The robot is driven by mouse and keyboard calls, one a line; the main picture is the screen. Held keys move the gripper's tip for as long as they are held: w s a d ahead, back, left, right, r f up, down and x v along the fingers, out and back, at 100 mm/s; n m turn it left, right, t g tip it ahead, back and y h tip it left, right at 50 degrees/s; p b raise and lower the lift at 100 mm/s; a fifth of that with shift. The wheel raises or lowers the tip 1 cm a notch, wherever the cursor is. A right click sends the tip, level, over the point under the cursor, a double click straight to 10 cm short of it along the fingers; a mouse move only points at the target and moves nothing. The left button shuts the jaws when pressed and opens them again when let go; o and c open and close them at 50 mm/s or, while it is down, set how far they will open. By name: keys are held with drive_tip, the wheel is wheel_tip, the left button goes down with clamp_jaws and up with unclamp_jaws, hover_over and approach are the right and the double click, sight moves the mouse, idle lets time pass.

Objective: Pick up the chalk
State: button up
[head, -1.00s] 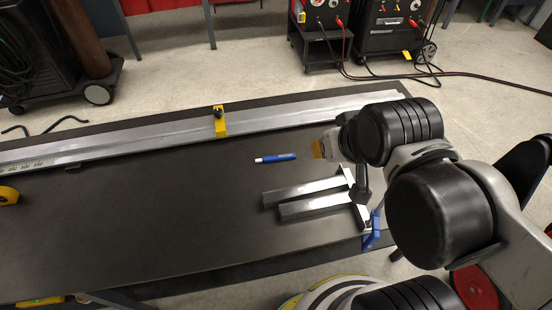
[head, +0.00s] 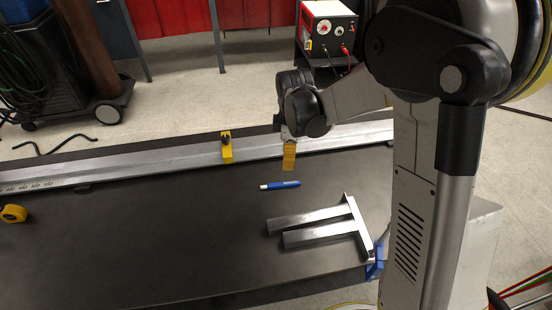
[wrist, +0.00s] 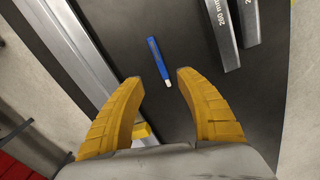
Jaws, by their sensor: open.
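The chalk (head: 280,185) is a slim blue stick with a white tip, lying flat on the dark tabletop (head: 150,220). In the wrist view the chalk (wrist: 159,62) lies ahead of my gripper, its white end nearest, in line with the gap between the fingers. My gripper (wrist: 157,75) has yellow ribbed fingers, which are spread apart and empty. In the head view my gripper (head: 289,168) points down above the table, just behind the chalk and apart from it.
A long metal rail (head: 180,160) with a yellow clamp (head: 226,148) runs along the back. A yellow tape measure (head: 14,213) sits at the far left. The table's left middle is clear.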

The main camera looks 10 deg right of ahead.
wheel_tip(320, 180, down, 5)
drive_tip(key=w+n, duration=0.1)
drive_tip(key=n, duration=0.1)
drive_tip(key=b, duration=0.2)
hover_over(284, 184)
drive_tip(key=shift+g, duration=0.4)
wheel_tip(284, 184, down, 6)
drive_tip(key=shift+r, duration=0.25)
wheel_tip(284, 184, down, 5)
drive_tip(key=b, duration=0.2)
drive_tip(key=shift+w+d+f+b, duration=0.1)
drive_tip(key=shift+b, duration=0.3)
drive_tip(key=shift+c, duration=0.5)
clamp_jaws()
